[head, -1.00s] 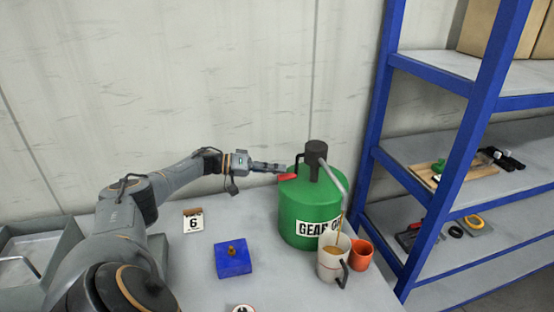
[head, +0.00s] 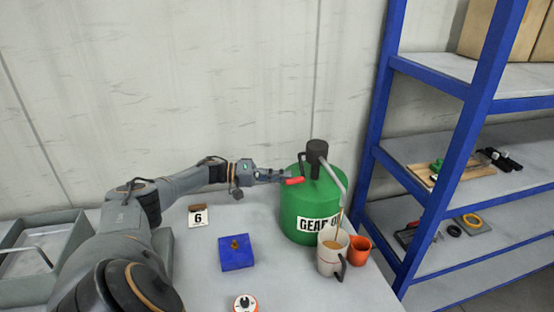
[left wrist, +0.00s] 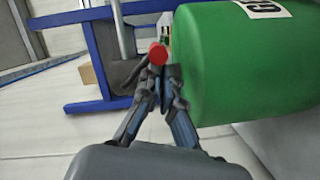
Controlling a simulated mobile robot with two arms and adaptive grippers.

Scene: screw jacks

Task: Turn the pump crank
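The green gear oil drum (head: 308,212) stands on the table, with a dark pump (head: 317,152) on top and a grey spout (head: 335,180) on its right. The crank's red handle (head: 294,181) sticks out to the left of the pump. My left gripper (head: 284,177) is at the handle. In the left wrist view, its fingers (left wrist: 160,75) close in around the red handle (left wrist: 158,53), seen end-on. A thin amber stream (head: 338,228) runs from the spout into a white mug (head: 329,264). My right gripper is not in view.
An orange pitcher (head: 358,250) stands right of the mug. A blue block (head: 236,254) and a card marked 6 (head: 198,218) are left of the drum. A blue-framed shelf (head: 432,190) stands at the right, a grey tray (head: 40,255) at the far left.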

